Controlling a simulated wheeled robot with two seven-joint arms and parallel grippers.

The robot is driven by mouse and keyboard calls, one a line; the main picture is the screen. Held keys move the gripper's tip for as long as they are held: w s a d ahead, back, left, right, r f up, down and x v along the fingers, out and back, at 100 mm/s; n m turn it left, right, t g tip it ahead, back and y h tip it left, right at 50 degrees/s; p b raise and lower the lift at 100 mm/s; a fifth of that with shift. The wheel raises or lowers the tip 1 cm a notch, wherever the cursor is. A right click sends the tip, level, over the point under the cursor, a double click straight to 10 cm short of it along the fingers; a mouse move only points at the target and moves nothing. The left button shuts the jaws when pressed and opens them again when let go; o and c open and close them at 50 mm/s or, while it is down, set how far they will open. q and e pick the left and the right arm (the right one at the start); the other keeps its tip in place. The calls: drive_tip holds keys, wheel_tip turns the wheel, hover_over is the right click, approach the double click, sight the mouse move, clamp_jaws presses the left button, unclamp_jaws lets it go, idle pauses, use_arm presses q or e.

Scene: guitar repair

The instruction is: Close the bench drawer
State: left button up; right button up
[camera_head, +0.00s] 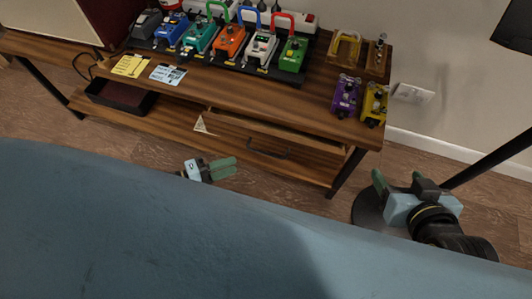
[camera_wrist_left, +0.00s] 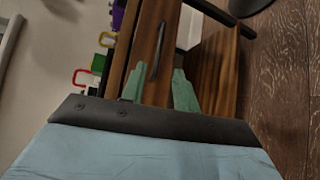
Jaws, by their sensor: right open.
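The bench drawer (camera_head: 290,131) sits under the right part of the wooden bench top and stands partly out, with a strip of its inside showing. Its dark bar handle (camera_head: 268,152) is on the front face; the handle (camera_wrist_left: 157,50) also shows in the left wrist view, ahead of my left fingers. My left gripper (camera_head: 234,167) is in front of the bench, left of and below the handle. In the left wrist view its green fingers (camera_wrist_left: 158,78) are apart with nothing between them. My right gripper (camera_head: 397,178) is open and empty, right of the bench.
A pedalboard with several coloured pedals (camera_head: 231,40) covers much of the bench top. A purple pedal (camera_head: 346,95) and a yellow pedal (camera_head: 374,104) stand near its right edge. A dark tray (camera_head: 120,97) is on the lower shelf. A black stand (camera_head: 485,161) rises at the right.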

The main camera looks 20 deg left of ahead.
sight(266, 153)
use_arm(q)
drive_tip(key=b+x, duration=0.4)
drive_tip(key=x, duration=0.7)
drive_tip(key=shift+w+d+f, duration=0.15)
drive_tip(key=shift+w+d, duration=0.1)
drive_tip(key=shift+w, duration=0.05)
drive_tip(key=shift+w+d, duration=0.2)
drive_tip(key=shift+d, duration=0.05)
use_arm(e)
drive_tip(key=w+a+r+t+y, duration=0.1)
drive_tip(key=a+r+t+y, duration=0.1)
drive_tip(key=r+t, duration=0.3)
drive_tip(key=w+a+r+t+y, duration=0.1)
drive_tip(key=r+t+y, duration=0.1)
drive_tip(key=r+t, duration=0.4)
drive_tip(key=shift+w+a+r, duration=0.25)
drive_tip(key=shift+a+r, duration=0.15)
drive_tip(key=shift+r, duration=1.9)
use_arm(q)
drive_tip(key=shift+c, duration=0.4)
clamp_jaws()
